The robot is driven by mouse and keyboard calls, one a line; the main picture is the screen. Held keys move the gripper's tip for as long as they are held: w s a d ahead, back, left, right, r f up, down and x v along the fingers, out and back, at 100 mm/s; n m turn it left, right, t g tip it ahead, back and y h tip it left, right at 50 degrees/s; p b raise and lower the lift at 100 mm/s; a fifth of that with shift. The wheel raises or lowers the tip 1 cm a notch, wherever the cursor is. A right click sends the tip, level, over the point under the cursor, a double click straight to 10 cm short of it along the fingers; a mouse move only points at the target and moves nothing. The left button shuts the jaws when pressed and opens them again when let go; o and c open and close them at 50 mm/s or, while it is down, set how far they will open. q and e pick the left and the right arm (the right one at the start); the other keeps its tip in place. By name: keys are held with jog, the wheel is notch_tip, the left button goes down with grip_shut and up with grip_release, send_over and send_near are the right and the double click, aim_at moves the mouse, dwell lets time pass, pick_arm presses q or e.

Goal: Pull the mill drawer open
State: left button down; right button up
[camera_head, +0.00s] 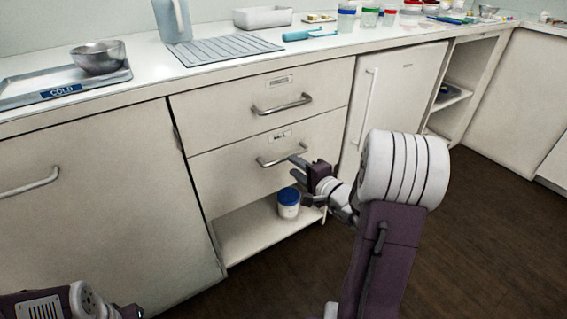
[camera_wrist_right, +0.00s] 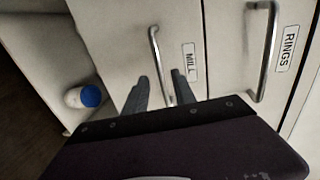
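The mill drawer (camera_head: 235,178) is the lower of two stacked drawers and looks shut, its front flush with the cabinet. Its bar handle (camera_head: 283,158) shows in the head view; in the wrist view the handle (camera_wrist_right: 157,55) stands beside the MILL label (camera_wrist_right: 189,62). My right gripper (camera_head: 297,167) is at the right end of this handle. In the wrist view its fingers (camera_wrist_right: 160,78) are apart, one on each side of the bar; contact cannot be told. Part of my left arm shows at the bottom left, but its fingers do not.
The RINGS drawer (camera_head: 262,100) is above, with its own handle (camera_wrist_right: 266,50). An open shelf below holds a blue-lidded white jar (camera_head: 288,203). A white door (camera_head: 392,98) is to the right. The countertop (camera_head: 150,70) carries a tray, bowl and cups.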

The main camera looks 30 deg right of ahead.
aim_at(284, 159)
jog(key=b+x, duration=0.1)
jog(key=x, duration=0.6)
jog(key=shift+a+f+b, duration=0.1)
jog(key=shift+b, duration=0.25)
grip_shut()
dwell(0.9)
